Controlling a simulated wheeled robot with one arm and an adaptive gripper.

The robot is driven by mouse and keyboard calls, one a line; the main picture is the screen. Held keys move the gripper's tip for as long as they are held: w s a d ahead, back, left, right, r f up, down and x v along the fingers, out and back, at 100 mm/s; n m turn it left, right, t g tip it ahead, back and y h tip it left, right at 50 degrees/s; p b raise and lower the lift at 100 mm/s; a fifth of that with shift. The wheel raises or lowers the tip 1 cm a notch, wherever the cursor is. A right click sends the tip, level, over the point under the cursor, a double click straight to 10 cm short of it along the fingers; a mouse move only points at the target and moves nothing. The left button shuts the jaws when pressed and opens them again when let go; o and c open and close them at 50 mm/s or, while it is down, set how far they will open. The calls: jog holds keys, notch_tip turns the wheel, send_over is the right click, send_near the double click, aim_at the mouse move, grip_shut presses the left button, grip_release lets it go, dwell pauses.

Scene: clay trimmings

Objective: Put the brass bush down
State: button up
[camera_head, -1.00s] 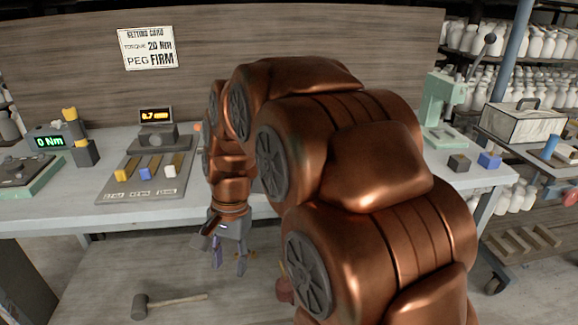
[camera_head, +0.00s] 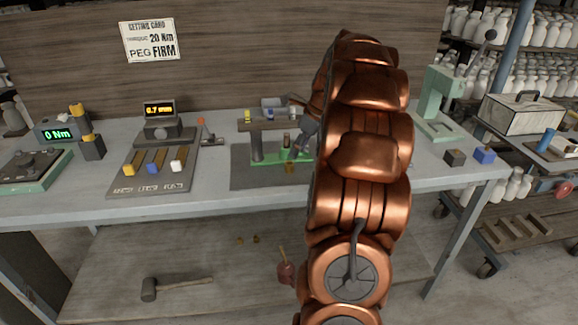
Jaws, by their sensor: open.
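My gripper (camera_head: 299,148) is open over the green-based fixture (camera_head: 256,147) on the bench, mostly seen edge-on beside my arm. A small brass piece (camera_head: 290,168), which looks like the brass bush, sits at the fixture's front edge, just below the fingers and apart from them as far as I can tell. A small dark and brass cylinder (camera_head: 286,140) stands in the fixture, left of the fingers. The fixture's right side is hidden behind my arm.
The grey bench top (camera_head: 215,190) is clear at the front. A gauge board (camera_head: 150,185) with yellow, blue and white tabs lies left. A green press (camera_head: 440,105) and dark and blue blocks (camera_head: 470,157) stand right. A mallet (camera_head: 175,286) lies on the lower shelf.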

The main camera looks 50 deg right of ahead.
aim_at(291, 163)
jog(key=shift+x, duration=3.4)
jog(key=shift+s+a, duration=0.15)
jog(key=shift+s, duration=0.05)
jog(key=shift+c, duration=0.4)
grip_shut()
